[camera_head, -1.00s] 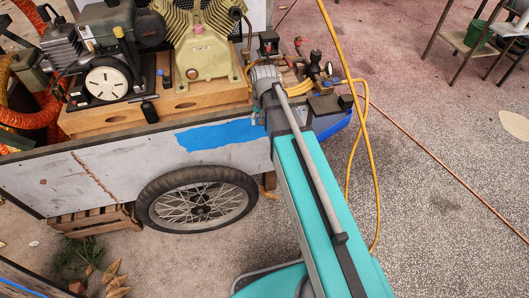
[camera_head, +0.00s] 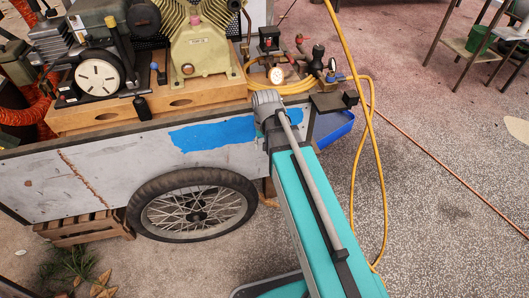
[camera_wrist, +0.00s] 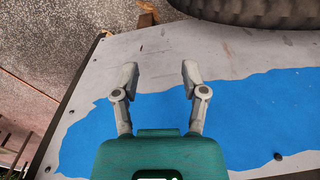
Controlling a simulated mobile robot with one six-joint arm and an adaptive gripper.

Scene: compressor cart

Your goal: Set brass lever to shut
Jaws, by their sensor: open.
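My gripper (camera_wrist: 160,75) is open and empty in the wrist view, its two fingers wide apart. Behind the fingers is the cart's side panel with its blue patch; I cannot tell how close they are to it. In the head view my arm's end covers the fingers. A cluster of valves and fittings (camera_head: 318,66) stands at the cart's right end, beyond my arm. It has a red knob (camera_head: 301,38) and a blue handle (camera_head: 341,77). I cannot make out a brass lever for sure in either view.
The compressor cart (camera_head: 95,185) has a spoked wheel (camera_head: 194,207) in front. A white gauge (camera_head: 276,75) faces me near the fittings. A yellow hose (camera_head: 383,200) hangs down right of my arm. A blue tray (camera_head: 337,130) is at the cart's right end. The right floor is mostly open.

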